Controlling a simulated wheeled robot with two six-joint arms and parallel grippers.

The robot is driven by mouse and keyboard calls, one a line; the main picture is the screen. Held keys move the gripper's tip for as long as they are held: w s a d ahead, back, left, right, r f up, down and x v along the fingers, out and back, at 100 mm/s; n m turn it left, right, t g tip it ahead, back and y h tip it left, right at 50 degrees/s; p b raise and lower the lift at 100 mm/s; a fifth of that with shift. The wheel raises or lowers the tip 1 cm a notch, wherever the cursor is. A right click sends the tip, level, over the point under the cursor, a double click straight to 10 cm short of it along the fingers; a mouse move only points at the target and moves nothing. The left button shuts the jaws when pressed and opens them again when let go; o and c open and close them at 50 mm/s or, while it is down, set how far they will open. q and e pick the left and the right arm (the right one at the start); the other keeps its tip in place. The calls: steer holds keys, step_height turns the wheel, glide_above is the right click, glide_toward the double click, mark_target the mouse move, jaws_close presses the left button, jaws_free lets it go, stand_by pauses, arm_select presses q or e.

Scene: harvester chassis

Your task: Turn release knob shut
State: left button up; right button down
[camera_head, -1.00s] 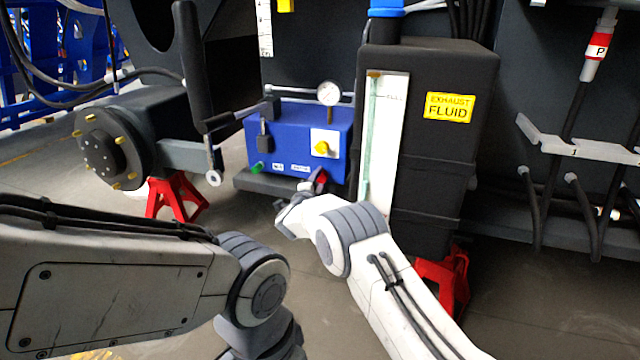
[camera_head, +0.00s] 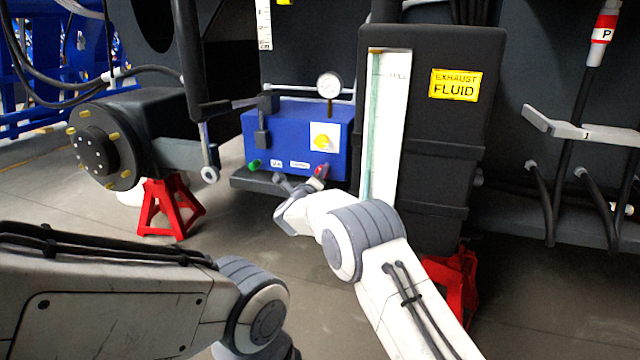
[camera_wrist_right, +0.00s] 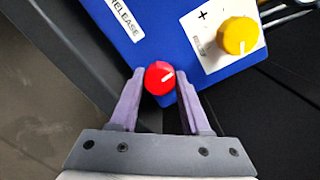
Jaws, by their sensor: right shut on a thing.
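The red release knob (camera_wrist_right: 158,79), with a white pointer mark, sits at the edge of the blue box (camera_wrist_right: 165,35), below a RELEASE label (camera_wrist_right: 124,18). In the wrist view its pointer slants up to the right. My right gripper (camera_wrist_right: 159,84) is shut on the knob, with a finger on each side. In the head view the knob (camera_head: 320,171) shows at the lower right of the blue box (camera_head: 285,140), with my right gripper (camera_head: 300,184) in front of it. My left arm shows at lower left; its gripper is out of view.
A yellow knob (camera_wrist_right: 238,36) on a white plate is close beside the red one. A green knob (camera_head: 253,165) is at the box's lower left, and a gauge (camera_head: 329,85) stands on top. The black exhaust fluid tank (camera_head: 445,150) is right of the box. Red jack stands (camera_head: 172,208) are on the floor.

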steer(key=shift+d+f+m+b, duration=0.1)
steer(key=shift+f+m+b, duration=0.2)
steer(key=shift+m+b, duration=0.45)
steer(key=c, duration=0.5)
jaws_free()
steer(key=shift+c, duration=0.2)
steer(key=shift+o, duration=0.9)
steer(key=shift+r, duration=0.2)
steer(key=p+v, duration=0.4)
steer(key=v, duration=0.6)
steer(key=shift+s+p, duration=0.3)
